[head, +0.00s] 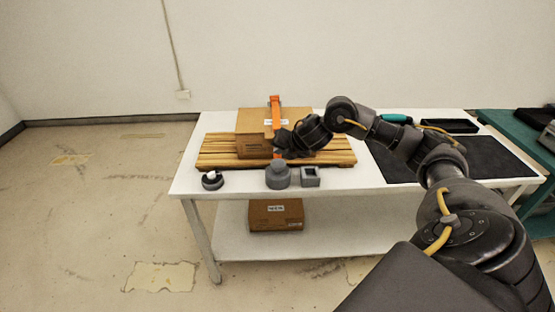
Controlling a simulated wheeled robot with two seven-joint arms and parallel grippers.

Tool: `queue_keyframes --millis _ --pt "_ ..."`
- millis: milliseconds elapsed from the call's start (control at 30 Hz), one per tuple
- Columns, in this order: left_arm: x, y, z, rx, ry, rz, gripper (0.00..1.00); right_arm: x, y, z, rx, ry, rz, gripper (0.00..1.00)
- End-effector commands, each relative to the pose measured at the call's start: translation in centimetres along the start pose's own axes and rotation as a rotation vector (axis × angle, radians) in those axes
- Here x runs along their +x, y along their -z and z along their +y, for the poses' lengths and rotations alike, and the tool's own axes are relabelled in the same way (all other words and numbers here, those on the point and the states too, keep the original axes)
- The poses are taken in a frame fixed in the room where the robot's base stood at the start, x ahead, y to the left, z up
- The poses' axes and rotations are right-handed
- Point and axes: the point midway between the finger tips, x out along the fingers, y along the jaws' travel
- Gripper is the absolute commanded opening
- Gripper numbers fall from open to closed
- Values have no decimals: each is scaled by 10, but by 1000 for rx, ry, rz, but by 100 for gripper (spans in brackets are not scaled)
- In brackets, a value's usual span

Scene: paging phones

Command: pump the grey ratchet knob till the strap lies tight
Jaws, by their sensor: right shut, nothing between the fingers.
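The grey ratchet knob (278,176) stands near the front edge of the white table. The orange strap (275,112) runs over a cardboard box (252,146) on a wooden slatted board; I cannot tell how tight it lies. My right gripper (279,150) is shut and empty just above and behind the knob, in front of the box. It hides part of the strap and the box front. Whether it touches the knob is not clear. My left gripper is out of view.
A grey square block (310,177) stands right of the knob, and a small round grey piece with a white top (212,180) stands to the left. A dark mat (450,160), a black tray (449,126) and a teal-handled tool (396,118) lie at right. Another box (276,215) sits on the lower shelf.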

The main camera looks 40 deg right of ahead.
Motion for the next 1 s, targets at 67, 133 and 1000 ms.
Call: queue_keyframes --millis 67,133,1000 --pt "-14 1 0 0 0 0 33 -10 -7 7 0 0 0 0" --pt "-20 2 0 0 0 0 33 -15 -11 11 0 0 0 0" --pt "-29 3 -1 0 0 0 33 -21 -15 15 0 0 0 0"
